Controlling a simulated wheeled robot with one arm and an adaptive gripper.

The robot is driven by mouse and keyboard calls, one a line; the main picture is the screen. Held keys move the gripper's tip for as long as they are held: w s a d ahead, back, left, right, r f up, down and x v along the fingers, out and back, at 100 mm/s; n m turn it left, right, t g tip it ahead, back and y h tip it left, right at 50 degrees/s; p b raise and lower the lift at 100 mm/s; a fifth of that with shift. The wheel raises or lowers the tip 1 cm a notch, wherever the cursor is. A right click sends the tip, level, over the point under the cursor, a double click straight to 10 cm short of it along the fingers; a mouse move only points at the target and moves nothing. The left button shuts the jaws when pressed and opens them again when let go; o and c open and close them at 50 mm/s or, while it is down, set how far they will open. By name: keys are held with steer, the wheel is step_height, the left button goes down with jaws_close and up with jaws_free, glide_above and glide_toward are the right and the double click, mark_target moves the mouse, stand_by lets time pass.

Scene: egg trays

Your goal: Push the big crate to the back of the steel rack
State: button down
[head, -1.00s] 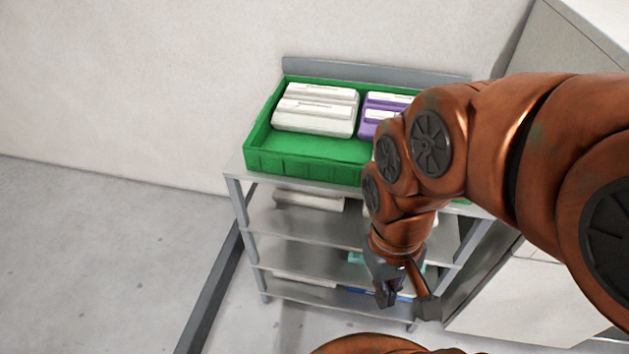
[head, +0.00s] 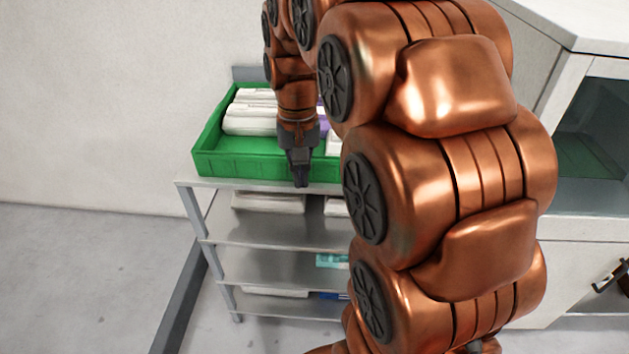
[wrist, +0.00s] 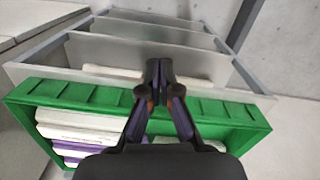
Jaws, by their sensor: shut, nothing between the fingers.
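The big green crate (head: 222,163) sits on the top shelf of the steel rack (head: 187,204), with white and purple egg cartons (head: 248,122) inside. Its front wall is set a little back from the shelf's front edge. My gripper (head: 301,183) is shut and empty, pointing down in front of the crate's front wall in the head view. In the wrist view the crate (wrist: 82,95) spans the frame and my gripper's fingertips (wrist: 158,66) overlap its front wall and the shelf edge. I cannot tell whether they touch the crate. My arm hides the crate's right part.
Lower shelves hold more cartons (head: 268,202) and a teal box (head: 331,261). A white cabinet (head: 585,225) stands to the right. The wall (head: 120,110) is behind the rack, and the floor (head: 90,270) at left is clear.

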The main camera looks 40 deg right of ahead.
steer(key=w+d+f+m+b, duration=0.2)
steer(key=w+d, duration=0.4)
steer(key=d, duration=0.2)
steer(key=shift+t, duration=0.3)
steer(key=shift+w+d+f+p, duration=0.45)
steer(key=shift+f+p, duration=0.3)
steer(key=shift+f, duration=0.75)
steer(key=shift+w+d+f+p, duration=0.25)
steer(key=shift+w+f+p, duration=0.4)
steer(key=shift+f, duration=0.9)
steer(key=shift+w+d+f+p, duration=0.35)
steer(key=shift+f+p, duration=0.5)
steer(key=shift+f, duration=0.65)
steer(key=w+d+b, duration=0.1)
steer(key=w+d, duration=0.2)
steer(key=w, duration=0.1)
steer(key=w+d+b, duration=0.1)
steer(key=w+d, duration=0.3)
steer(key=shift+b, duration=0.3)
steer(key=shift+w+d, duration=1.8)
steer(key=shift+w, duration=0.3)
